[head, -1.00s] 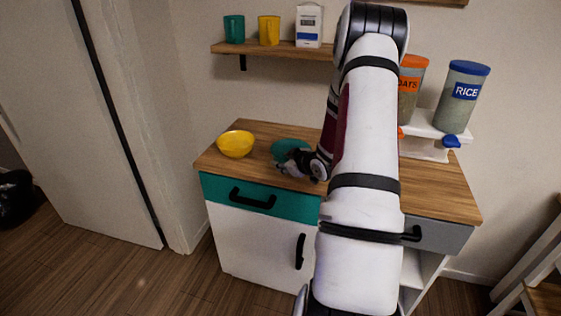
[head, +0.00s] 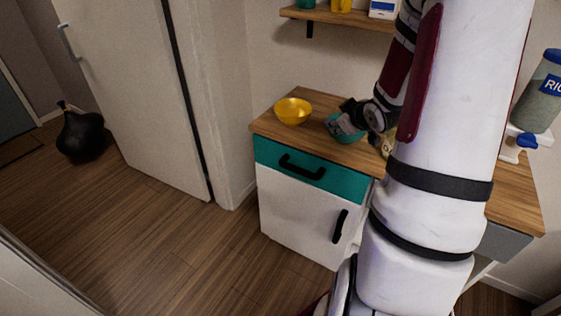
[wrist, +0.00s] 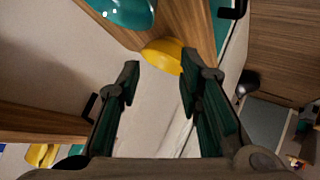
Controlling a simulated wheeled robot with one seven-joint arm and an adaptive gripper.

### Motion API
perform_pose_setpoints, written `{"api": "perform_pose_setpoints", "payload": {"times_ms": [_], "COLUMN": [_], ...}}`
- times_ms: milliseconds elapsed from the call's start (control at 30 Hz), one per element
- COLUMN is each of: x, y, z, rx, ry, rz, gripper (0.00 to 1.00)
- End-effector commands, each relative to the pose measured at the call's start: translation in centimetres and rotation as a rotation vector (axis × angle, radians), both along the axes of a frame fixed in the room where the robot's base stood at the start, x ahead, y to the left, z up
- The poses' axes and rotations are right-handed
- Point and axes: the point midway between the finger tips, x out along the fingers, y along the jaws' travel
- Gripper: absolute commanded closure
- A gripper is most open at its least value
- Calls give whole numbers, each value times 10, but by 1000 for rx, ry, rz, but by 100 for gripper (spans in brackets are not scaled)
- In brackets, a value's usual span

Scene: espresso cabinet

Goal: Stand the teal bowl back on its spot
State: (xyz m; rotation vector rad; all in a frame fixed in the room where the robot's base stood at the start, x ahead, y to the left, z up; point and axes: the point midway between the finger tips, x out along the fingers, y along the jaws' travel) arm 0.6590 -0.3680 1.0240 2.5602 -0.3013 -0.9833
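The teal bowl (head: 350,137) is on the wooden cabinet top, right of the yellow bowl, and partly hidden by my gripper in the head view. It also shows in the wrist view (wrist: 125,12), cut off by the top edge. I cannot tell whether it is upright. My gripper (head: 338,126) is close to the teal bowl in the head view. In the wrist view my gripper (wrist: 159,65) has its two fingers apart with nothing held between them. No marked spot for the bowl can be made out.
The yellow bowl (head: 293,111) stands upright near the cabinet's left end. A pale yellowish object (head: 388,142) is partly hidden behind my arm. A shelf (head: 338,17) with mugs hangs above. A rice jar (head: 540,92) is at right.

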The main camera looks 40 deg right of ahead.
Motion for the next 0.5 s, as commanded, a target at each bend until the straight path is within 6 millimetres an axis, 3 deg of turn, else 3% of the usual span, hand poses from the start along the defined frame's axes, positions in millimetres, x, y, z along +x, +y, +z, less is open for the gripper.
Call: {"api": "perform_pose_setpoints", "payload": {"times_ms": [33, 233, 367, 500], "x": [8, 6, -10, -42], "y": [18, 88, 142, 205], "z": [23, 83, 115, 140], "rx": [-14, 3, 47, 126], "ry": [24, 115, 157, 200], "rz": [-4, -71, -105, -124], "gripper": [67, 67, 67, 67]}}
